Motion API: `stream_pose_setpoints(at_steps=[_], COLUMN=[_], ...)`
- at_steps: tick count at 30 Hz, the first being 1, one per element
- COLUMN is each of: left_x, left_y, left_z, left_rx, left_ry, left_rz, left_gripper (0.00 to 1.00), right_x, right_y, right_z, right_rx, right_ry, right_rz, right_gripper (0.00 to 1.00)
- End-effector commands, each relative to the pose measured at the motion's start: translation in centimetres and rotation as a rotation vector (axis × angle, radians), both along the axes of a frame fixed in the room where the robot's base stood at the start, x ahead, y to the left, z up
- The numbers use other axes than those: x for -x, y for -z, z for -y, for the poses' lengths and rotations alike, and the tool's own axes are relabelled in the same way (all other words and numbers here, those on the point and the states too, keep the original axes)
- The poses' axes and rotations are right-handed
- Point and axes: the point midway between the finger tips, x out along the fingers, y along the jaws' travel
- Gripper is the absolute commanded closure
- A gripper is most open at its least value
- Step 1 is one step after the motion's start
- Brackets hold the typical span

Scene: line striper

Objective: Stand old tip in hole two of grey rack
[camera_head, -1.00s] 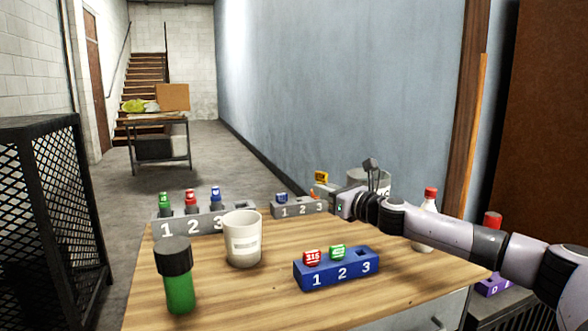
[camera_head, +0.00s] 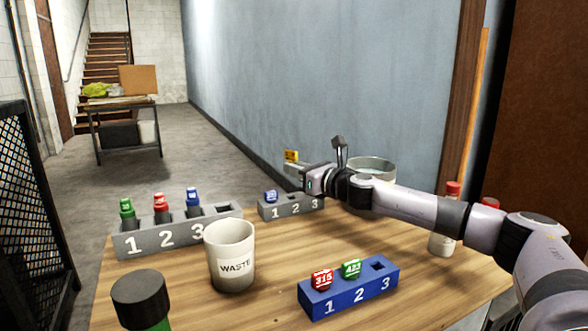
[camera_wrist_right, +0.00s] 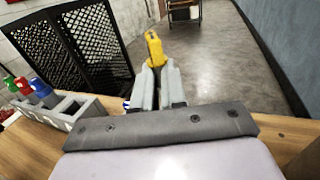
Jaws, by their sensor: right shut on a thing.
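My right gripper (camera_head: 298,168) is shut on a yellow tip (camera_head: 291,155), held above and behind the small grey rack. The yellow tip also shows in the right wrist view (camera_wrist_right: 153,47), upright between the fingers. The small grey rack (camera_head: 292,210) is numbered 1, 2, 3 and has a blue tip (camera_head: 271,196) at hole one. I see no tip at its hole two; its right end is partly behind my arm. A larger grey rack (camera_head: 180,238) at the left holds green, red and blue tips, with an empty hole at its right end. My left gripper is out of view.
A white waste cup (camera_head: 231,262) stands in front of the grey racks. A blue rack (camera_head: 350,288) with red and green tips is at the front. A dark-capped green bottle (camera_head: 140,298) is front left. A grey-rimmed container (camera_head: 371,167) and a red-capped bottle (camera_head: 447,235) are near my right arm.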

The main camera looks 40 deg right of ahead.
Motion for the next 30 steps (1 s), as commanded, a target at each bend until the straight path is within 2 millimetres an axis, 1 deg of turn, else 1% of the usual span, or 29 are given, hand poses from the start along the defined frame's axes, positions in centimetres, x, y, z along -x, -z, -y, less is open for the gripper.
stream_pose_setpoints(at_steps=[1,8,10,13,16,21,30], left_x=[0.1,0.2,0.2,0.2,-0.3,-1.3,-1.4], left_y=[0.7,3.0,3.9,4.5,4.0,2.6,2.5], left_z=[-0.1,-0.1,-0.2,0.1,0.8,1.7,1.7], left_rx=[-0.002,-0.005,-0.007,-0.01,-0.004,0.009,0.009], left_ry=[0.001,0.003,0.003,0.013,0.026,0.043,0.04], left_rz=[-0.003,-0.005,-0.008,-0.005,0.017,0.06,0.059], left_gripper=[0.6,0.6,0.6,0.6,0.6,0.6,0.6], right_x=[0.0,0.0,0.0,0.0,0.0,0.0,0.0], right_y=[0.6,2.7,3.4,4.4,5.0,5.3,5.2], right_z=[0.0,0.0,0.0,0.0,0.0,0.0,0.0], right_rx=[0.0,-0.001,0.0,0.001,0.0,-0.001,0.0], right_ry=[0.0,0.0,0.0,0.0,0.001,0.001,0.001], right_rz=[0.0,0.0,0.0,0.0,0.0,0.0,0.0], right_gripper=[1.0,1.0,1.0,1.0,1.0,1.0,1.0])
